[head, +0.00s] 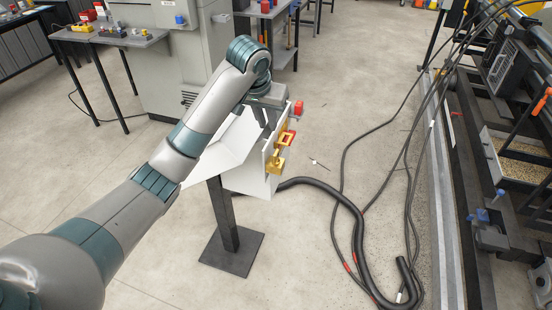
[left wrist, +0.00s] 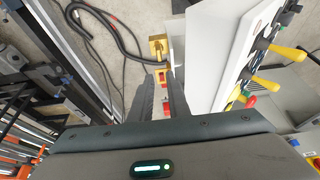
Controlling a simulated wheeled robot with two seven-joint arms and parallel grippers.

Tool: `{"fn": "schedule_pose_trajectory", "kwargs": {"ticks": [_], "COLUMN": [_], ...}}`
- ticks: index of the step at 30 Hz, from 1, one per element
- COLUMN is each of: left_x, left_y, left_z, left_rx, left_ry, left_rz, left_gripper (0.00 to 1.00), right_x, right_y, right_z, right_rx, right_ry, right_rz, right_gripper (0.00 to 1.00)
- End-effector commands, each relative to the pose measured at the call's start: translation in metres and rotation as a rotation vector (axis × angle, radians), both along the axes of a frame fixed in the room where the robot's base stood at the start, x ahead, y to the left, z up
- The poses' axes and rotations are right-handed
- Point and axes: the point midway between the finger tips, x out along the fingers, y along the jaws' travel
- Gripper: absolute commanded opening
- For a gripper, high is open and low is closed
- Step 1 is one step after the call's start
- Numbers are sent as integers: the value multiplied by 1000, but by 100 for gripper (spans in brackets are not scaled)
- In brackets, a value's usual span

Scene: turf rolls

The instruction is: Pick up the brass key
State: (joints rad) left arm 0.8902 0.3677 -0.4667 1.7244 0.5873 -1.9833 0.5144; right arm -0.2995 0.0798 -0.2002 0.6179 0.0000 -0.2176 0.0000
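A brass-coloured piece (head: 275,163), probably the key, sticks out from the side of a white box on a stand. In the left wrist view its square brass end (left wrist: 158,46) lies just beyond my fingertips, with a narrower part running toward them. A red part (left wrist: 162,77) shows beside it, between my fingers. My left gripper (head: 267,127) is at the box's side, close to the brass piece. In the left wrist view the gripper's two dark fingers (left wrist: 161,95) stand apart with a gap. Whether they touch anything is unclear. My right gripper is not in view.
The white box (head: 262,180) stands on a dark post and base plate (head: 232,252). Its panel carries yellow-handled levers (left wrist: 265,84). A thick black hose (head: 345,200) and cables lie on the floor to the right. A grey cabinet (head: 165,65) stands behind.

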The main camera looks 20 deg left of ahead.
Motion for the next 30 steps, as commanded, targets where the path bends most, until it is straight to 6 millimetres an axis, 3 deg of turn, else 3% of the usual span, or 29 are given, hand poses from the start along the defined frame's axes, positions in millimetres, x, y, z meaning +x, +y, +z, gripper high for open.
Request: {"fn": "schedule_pose_trajectory", "kwargs": {"ticks": [11, 30], "left_x": [4, 42], "left_y": [0, -2], "left_z": [-11, -104], "left_rx": [0, 0], "left_ry": [3, 2], "left_rz": [0, 0], "left_gripper": [16, 16], "right_x": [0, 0], "right_y": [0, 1], "right_z": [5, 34], "right_rx": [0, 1], "right_ry": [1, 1], "right_rz": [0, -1], "right_gripper": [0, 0]}}
